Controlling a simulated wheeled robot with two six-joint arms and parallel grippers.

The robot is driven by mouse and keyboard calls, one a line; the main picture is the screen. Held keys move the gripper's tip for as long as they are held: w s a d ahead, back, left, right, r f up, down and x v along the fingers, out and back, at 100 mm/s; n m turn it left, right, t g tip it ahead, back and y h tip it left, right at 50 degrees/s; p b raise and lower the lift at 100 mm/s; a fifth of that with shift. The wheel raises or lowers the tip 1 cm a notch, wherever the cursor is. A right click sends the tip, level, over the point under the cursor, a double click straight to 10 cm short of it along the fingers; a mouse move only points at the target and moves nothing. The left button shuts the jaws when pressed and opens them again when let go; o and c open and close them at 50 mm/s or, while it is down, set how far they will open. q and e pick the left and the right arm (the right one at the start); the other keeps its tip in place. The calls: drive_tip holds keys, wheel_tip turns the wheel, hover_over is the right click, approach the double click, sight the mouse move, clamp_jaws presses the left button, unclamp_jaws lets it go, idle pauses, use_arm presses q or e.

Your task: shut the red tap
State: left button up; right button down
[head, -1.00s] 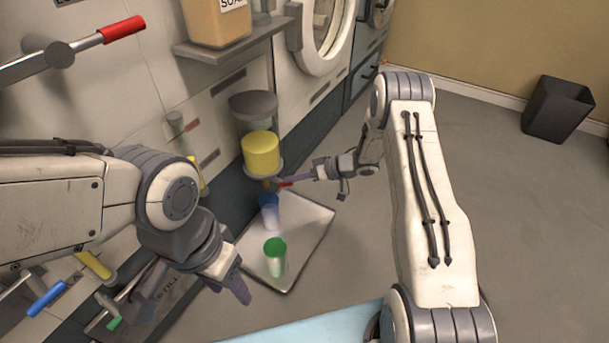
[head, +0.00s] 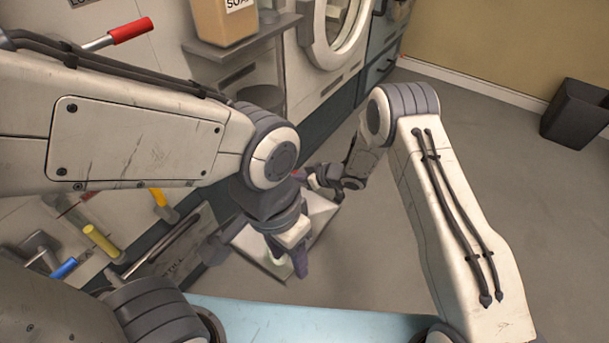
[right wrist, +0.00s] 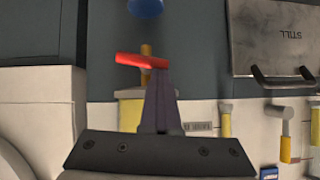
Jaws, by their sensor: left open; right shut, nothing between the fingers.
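The red tap (right wrist: 141,61) shows in the right wrist view as a red bar lying crosswise over a short yellow spout, slightly tilted. Only a speck of red shows in the head view (head: 299,174), beside my right gripper (head: 312,182). In the right wrist view my right gripper (right wrist: 159,82) is shut and empty, its tips close to the bar's right end; I cannot tell whether they touch. My left gripper (head: 294,262) is open, pointing down over the pale tray (head: 318,214). My left arm hides most of the yellow-filled dispenser.
A blue cup (right wrist: 146,7) shows at the right wrist view's top edge. A red-handled lever (head: 130,30) is on the wall, with yellow (head: 101,240) and blue (head: 65,268) handles lower down. A soap container (head: 225,20) stands on a shelf. The floor at right is clear up to a black bin (head: 575,112).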

drive_tip(key=shift+s+a, duration=0.1)
drive_tip(key=shift+a, duration=0.2)
drive_tip(key=shift+d, duration=0.15)
idle(0.5)
